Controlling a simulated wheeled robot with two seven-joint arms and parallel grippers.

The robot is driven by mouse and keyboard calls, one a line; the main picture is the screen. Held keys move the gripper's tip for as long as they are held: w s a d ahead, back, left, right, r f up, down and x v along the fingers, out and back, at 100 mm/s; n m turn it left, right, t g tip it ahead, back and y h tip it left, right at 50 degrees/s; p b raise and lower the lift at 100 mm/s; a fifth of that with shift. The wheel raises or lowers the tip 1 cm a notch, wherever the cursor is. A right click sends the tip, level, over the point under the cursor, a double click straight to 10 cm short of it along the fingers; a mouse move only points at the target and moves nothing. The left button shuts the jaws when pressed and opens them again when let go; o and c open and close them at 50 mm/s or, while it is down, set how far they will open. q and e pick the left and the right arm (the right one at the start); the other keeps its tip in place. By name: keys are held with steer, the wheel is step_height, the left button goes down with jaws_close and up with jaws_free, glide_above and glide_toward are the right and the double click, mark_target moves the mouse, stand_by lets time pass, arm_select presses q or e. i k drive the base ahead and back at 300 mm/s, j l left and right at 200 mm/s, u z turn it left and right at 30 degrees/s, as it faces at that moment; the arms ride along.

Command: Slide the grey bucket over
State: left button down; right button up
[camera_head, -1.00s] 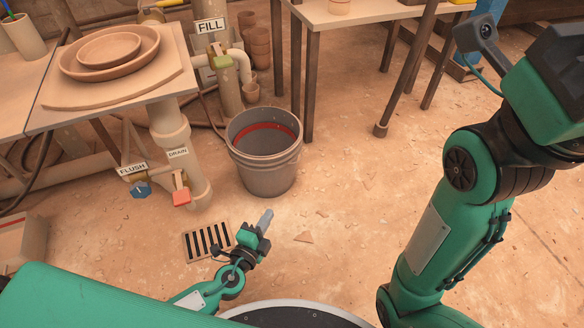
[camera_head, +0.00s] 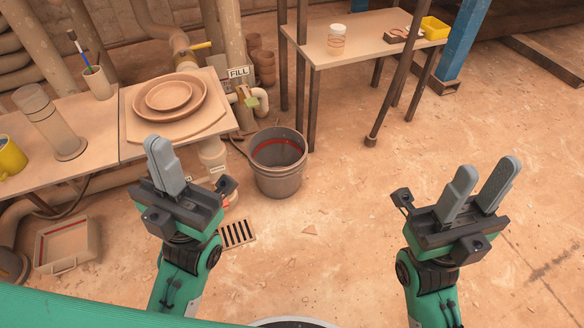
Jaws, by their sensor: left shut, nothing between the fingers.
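The grey bucket (camera_head: 278,178) stands upright on the floor near the middle of the head view, with a red band showing inside it. It is beside the pipes and close to a leg of the back table. My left gripper (camera_head: 163,152) is raised to the left of the bucket, shut and empty, its fingers pointing up. It hides part of the valves and pipes behind it. My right gripper (camera_head: 482,182) is raised to the right, open and empty, its two fingers apart. Neither gripper touches the bucket.
A floor drain grate (camera_head: 237,234) lies in front of the bucket. A left bench (camera_head: 100,130) holds stacked clay plates (camera_head: 172,95). A back table (camera_head: 375,45) holds a jar (camera_head: 336,39) and a yellow bin (camera_head: 435,28). A tray (camera_head: 68,246) is at lower left. Floor right of the bucket is clear.

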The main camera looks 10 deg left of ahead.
mark_target(277, 155)
steer(key=i+l+u, duration=0.15)
steer(key=l+u, duration=0.3)
steer(key=i+l+u, duration=0.1)
steer(key=l+u, duration=1.05)
steer(key=l, duration=2.15)
steer(key=i+l, duration=0.1)
steer(key=l, duration=0.25)
steer(key=i+l, duration=0.15)
steer(key=l, duration=0.15)
